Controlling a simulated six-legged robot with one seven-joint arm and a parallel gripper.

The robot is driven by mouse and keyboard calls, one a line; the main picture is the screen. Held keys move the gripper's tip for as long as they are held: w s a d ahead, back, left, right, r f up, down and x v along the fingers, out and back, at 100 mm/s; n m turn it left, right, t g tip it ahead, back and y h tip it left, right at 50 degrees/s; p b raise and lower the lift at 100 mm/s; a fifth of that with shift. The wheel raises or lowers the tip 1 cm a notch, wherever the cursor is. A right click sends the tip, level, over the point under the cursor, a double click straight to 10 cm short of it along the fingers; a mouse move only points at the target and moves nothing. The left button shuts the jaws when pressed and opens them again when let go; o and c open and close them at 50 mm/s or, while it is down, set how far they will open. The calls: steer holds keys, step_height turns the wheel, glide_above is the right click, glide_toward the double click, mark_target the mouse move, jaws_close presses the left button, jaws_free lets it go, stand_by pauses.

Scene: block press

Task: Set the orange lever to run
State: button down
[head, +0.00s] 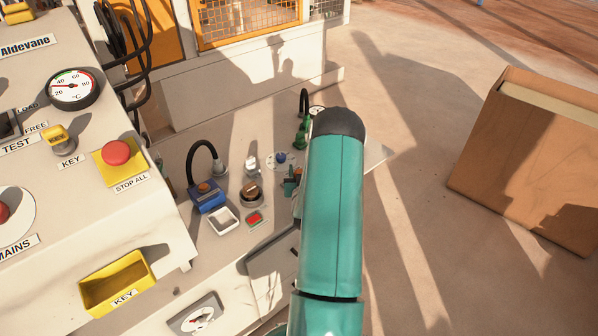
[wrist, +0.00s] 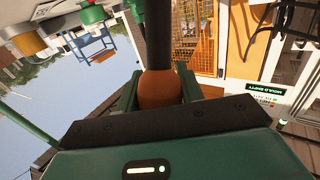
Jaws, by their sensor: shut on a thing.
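In the wrist view my gripper (wrist: 160,93) is shut on an orange-brown rounded knob (wrist: 160,85), with a green jaw on each side of it. A dark shaft (wrist: 186,30) runs up from the knob towards the top of that view. I take this to be the orange lever. In the head view my teal arm reaches over the bench and hides the lever, and my gripper is mostly hidden there too. No run mark is readable in either view, so I cannot tell the lever's setting.
A sloping panel at left carries a red STOP ALL button (head: 116,152), a KEY switch (head: 60,139) and a gauge (head: 74,88). A blue fixture with a black cable (head: 207,196) stands on the bench left of my arm. A brown box (head: 535,160) stands at right.

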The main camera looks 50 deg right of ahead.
steer(key=shift+w, duration=0.1)
steer(key=shift+w+d+r+n+g+y, duration=0.15)
steer(key=shift+w+n+g+y, duration=0.1)
steer(key=shift+w, duration=0.25)
steer(key=shift+w+r+n+g+y, duration=0.15)
steer(key=shift+w+n+y, duration=0.1)
steer(key=shift+w, duration=0.2)
steer(key=w+g, duration=0.1)
steer(key=w+n+g+y, duration=0.1)
steer(key=w, duration=0.1)
steer(key=w+d+y, duration=0.1)
steer(key=shift+w+f+n+g, duration=0.1)
steer(key=shift+w+n+g, duration=0.1)
steer(key=shift+n+g, duration=0.2)
steer(key=shift+w+d+f+n+g+y, duration=0.15)
steer(key=shift+w+f+g, duration=0.1)
steer(key=shift+w+g, duration=0.15)
steer(key=shift+w+d+f+n+g+y, duration=0.1)
steer(key=shift+w+f+n+g+y, duration=0.15)
steer(key=shift+w, duration=0.25)
steer(key=shift+w+d+f, duration=0.1)
steer(key=shift+w+f, duration=0.2)
steer(key=shift+w, duration=0.25)
steer(key=shift+f, duration=0.1)
steer(key=c, duration=0.9)
jaws_free()
